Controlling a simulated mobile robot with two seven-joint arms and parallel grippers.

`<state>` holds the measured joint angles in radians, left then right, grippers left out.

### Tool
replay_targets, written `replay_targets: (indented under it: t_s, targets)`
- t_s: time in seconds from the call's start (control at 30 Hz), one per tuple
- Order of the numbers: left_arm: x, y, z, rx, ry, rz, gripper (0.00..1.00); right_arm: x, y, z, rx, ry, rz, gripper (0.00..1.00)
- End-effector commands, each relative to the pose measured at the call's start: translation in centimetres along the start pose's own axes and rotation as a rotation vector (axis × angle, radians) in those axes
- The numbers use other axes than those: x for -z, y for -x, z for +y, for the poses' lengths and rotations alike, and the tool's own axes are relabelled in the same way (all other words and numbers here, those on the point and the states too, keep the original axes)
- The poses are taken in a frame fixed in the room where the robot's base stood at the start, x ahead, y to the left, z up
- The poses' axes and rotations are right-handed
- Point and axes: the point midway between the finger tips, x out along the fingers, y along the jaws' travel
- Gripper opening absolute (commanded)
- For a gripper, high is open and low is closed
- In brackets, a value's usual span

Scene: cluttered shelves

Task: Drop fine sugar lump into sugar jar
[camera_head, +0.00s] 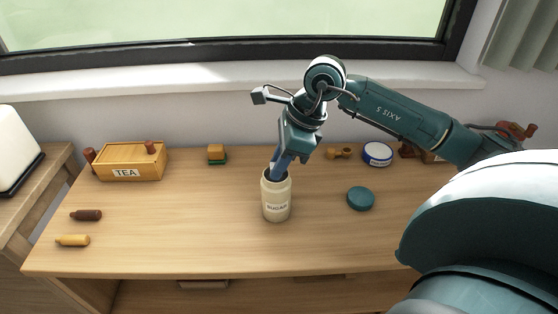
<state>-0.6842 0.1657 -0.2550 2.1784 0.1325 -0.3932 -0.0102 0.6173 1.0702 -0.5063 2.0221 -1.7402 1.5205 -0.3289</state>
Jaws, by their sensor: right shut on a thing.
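The sugar jar (276,206) is a cream jar labelled SUGAR, standing upright and open near the middle of the wooden table. My right gripper (279,171) points down at the jar's mouth, with its blue fingers at or just inside the rim. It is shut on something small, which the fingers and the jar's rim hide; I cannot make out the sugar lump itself. My left gripper does not show.
A round teal lid (360,198) lies right of the jar. The table's front middle is clear.

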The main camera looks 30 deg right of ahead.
Motion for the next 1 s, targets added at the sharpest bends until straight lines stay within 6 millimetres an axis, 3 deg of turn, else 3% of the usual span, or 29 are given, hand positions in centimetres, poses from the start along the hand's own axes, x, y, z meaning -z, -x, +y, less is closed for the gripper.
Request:
replay_targets:
  t_s: [0.77,0.8,1.0]
  targets:
    - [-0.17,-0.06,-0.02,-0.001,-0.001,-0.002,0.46,-0.12,0.28,-0.01,0.001,0.000,0.000,0.00]
    - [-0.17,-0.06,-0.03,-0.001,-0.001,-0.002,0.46,-0.11,0.27,0.00,0.001,0.000,0.000,0.23]
    - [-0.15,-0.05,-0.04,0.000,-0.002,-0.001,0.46,-0.11,0.27,0.00,0.000,0.000,0.000,0.39]
